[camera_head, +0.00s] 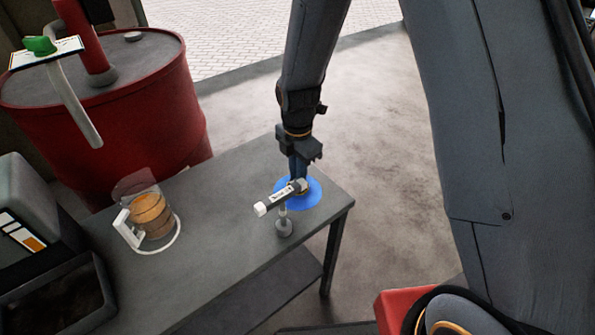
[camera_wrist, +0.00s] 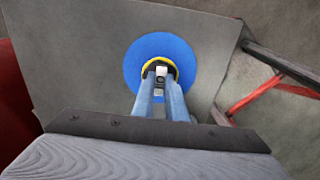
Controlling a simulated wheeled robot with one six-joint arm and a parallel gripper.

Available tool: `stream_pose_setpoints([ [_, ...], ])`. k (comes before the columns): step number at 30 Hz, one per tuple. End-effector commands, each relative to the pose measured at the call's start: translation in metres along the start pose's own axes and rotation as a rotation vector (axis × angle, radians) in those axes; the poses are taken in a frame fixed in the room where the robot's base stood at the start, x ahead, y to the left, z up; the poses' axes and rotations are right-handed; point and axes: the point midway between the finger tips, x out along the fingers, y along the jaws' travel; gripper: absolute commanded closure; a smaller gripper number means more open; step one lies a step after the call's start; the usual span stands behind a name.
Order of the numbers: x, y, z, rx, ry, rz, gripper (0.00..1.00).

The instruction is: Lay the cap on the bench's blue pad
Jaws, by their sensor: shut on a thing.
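The blue pad (camera_head: 313,194) is a round disc near the right end of the grey bench, and it fills the middle of the wrist view (camera_wrist: 139,52). The cap (camera_wrist: 160,64) is small and dark with a yellow rim. My gripper (camera_wrist: 161,76) is shut on it, with both blue fingers pointing down at the pad. In the wrist view the cap lies within the pad's outline. In the head view my gripper (camera_head: 298,178) is over the pad. A labelled bar partly hides the fingertips and cap there, so I cannot tell if the cap touches the pad.
The labelled bar with pale ends (camera_head: 280,197) stands on a small grey post (camera_head: 283,228) right beside the pad. A clear jug of amber liquid (camera_head: 150,215) stands left on the bench (camera_head: 215,215). A red drum (camera_head: 150,100) is behind it.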

Motion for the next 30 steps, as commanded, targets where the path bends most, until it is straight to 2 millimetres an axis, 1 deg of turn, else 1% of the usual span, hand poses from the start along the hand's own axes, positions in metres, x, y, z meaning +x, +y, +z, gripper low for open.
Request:
stream_pose_setpoints([
  [2,0.003,0.000,0.000,0.001,0.000,0.000,1.00],
  [8,0.002,0.000,0.000,0.001,0.000,0.000,1.00],
  [9,0.002,0.000,0.000,0.001,0.000,0.000,0.84],
  [11,0.002,0.000,0.000,0.001,0.000,0.000,0.74],
  [12,0.002,0.000,0.000,0.001,0.000,0.000,0.67],
  [13,0.002,0.000,0.000,0.001,0.000,0.000,0.66],
  [20,0.002,0.000,0.000,0.001,0.000,0.000,0.66],
  [23,-0.001,0.000,0.000,0.001,0.000,0.001,0.66],
  [26,-0.009,0.001,0.000,0.001,0.000,0.002,0.66],
  [30,-0.029,0.001,0.001,0.001,-0.001,0.005,0.66],
])
